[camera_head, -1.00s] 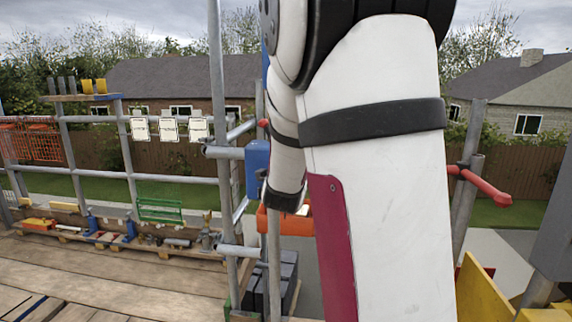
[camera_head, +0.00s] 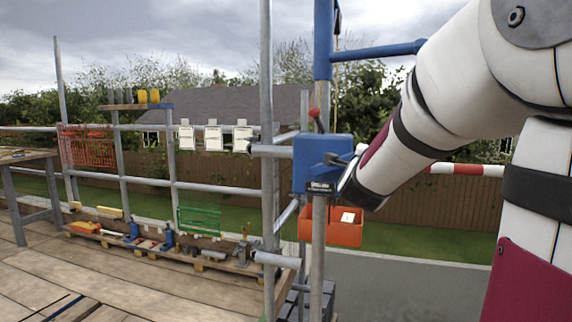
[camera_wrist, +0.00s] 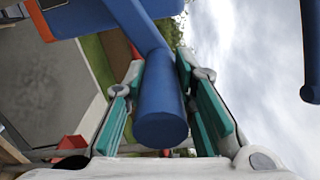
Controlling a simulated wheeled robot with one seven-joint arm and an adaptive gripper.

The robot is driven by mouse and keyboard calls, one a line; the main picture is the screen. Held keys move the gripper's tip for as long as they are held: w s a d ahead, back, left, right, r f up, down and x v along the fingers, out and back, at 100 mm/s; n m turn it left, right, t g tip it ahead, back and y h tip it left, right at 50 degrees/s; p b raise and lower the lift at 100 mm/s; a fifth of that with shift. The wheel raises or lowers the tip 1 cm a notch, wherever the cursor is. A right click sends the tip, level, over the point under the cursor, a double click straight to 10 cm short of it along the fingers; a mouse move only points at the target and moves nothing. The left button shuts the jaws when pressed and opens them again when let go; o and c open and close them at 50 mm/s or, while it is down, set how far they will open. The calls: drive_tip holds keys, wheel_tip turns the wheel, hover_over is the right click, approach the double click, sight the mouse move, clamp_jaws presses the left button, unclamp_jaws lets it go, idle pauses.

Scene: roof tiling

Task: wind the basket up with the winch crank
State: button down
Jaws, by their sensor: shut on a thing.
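The blue winch box (camera_head: 313,166) is fixed to a grey scaffold pole. My gripper (camera_head: 346,178) is at its right side, mostly hidden by my wrist in the head view. In the wrist view, my gripper (camera_wrist: 162,95) has its teal-padded fingers on both sides of a blue cylindrical crank handle (camera_wrist: 160,118), shut on it. The handle joins a blue bar running toward the upper left. The orange basket (camera_head: 333,232) hangs just below and right of the winch, with a white labelled item in it. A blue jib (camera_head: 380,50) is above.
A red-tipped lever (camera_head: 317,118) stands on top of the winch. Grey scaffold poles (camera_head: 267,90) and rails stand close on the left. A plank deck (camera_head: 130,280) with a loaded pallet lies to the left. A red-and-white bar (camera_head: 465,169) crosses on the right. Paving lies below.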

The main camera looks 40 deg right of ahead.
drive_tip(key=shift+s+d+f+b, duration=0.1)
drive_tip(key=shift+s+f+b, duration=0.05)
drive_tip(key=shift+f+b, duration=0.15)
drive_tip(key=shift+r, duration=0.1)
drive_tip(key=c, duration=1.3)
unclamp_jaws()
drive_tip(key=shift+c, duration=0.2)
drive_tip(key=shift+s+a, duration=0.15)
drive_tip(key=shift+a, duration=0.2)
drive_tip(key=v, duration=1.1)
drive_tip(key=shift+s+a, duration=0.1)
